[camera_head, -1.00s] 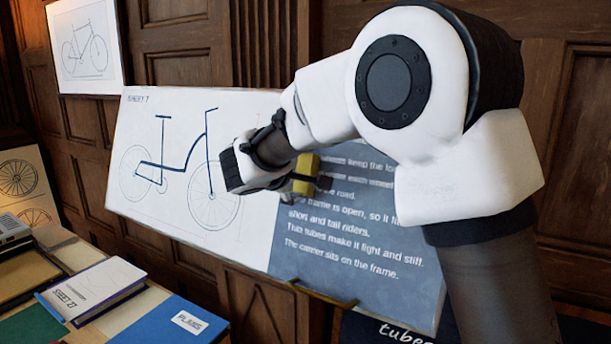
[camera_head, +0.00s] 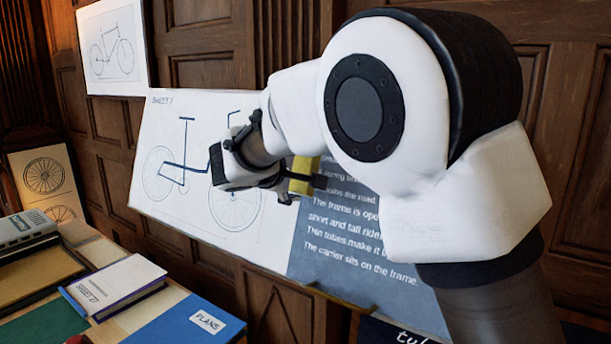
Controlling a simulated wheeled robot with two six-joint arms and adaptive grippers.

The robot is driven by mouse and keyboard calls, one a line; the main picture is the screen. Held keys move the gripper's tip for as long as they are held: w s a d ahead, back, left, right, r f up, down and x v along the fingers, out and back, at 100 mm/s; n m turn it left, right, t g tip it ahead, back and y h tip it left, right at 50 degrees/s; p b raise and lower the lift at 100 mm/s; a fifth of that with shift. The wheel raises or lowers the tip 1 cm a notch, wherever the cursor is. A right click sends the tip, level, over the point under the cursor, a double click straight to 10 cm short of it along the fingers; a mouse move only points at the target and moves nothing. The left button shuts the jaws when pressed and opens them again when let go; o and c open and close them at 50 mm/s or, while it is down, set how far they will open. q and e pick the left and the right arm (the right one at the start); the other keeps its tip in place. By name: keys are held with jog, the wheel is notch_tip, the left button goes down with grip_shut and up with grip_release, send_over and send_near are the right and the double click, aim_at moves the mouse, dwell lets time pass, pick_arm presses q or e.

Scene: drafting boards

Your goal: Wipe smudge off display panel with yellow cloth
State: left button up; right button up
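The display panel (camera_head: 262,244) leans against the wall, with a blue bicycle drawing on its white left part and white text on its blue-grey right part. My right gripper (camera_head: 300,180) is in front of the panel near the border between the two parts. It appears shut on the yellow cloth (camera_head: 304,167), which shows as a small yellow block. I cannot tell whether the cloth touches the panel. No smudge can be made out; my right arm hides much of the panel's upper right. My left gripper is not in view.
A table at lower left holds a blue PLANS folder (camera_head: 180,322), a white-covered book (camera_head: 118,282) and a grey device (camera_head: 25,230). A framed bicycle drawing (camera_head: 112,48) hangs at upper left. A dark board (camera_head: 385,332) with writing stands below the panel.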

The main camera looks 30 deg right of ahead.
jog(key=shift+v, duration=0.9)
jog(key=shift+w, duration=0.1)
jog(key=shift+a+r, duration=0.1)
jog(key=shift+a, duration=0.2)
jog(key=v, duration=0.2)
jog(key=shift+a, duration=0.25)
jog(key=shift+d, duration=0.15)
